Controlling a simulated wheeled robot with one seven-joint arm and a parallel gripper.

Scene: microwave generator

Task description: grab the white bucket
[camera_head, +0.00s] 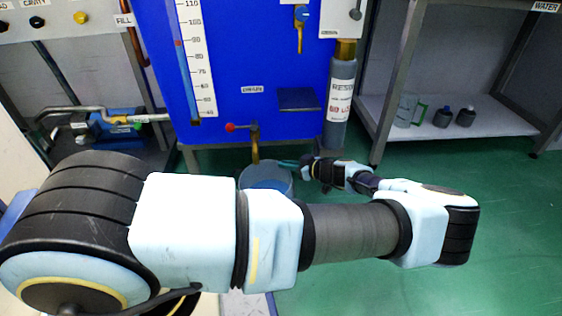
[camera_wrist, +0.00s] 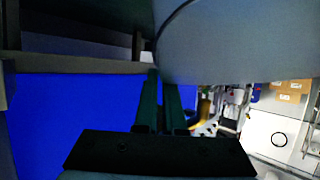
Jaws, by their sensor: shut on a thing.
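The white bucket (camera_head: 268,180) sits below the brass tap in the head view, its lower part hidden behind my arm. In the wrist view its pale curved side (camera_wrist: 235,42) fills the upper right. My gripper (camera_head: 288,163) is at the bucket's right rim, reaching in from the right. In the wrist view its two dark green fingers (camera_wrist: 160,95) are close together and meet the bucket's edge. The gripper is shut on the bucket; the exact contact is partly hidden.
A blue panel machine (camera_head: 235,60) with a red-handled tap (camera_head: 253,135) stands behind the bucket. A shelf (camera_head: 450,125) at right holds a clear jug (camera_head: 408,110) and dark bottles. Green floor is open at right.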

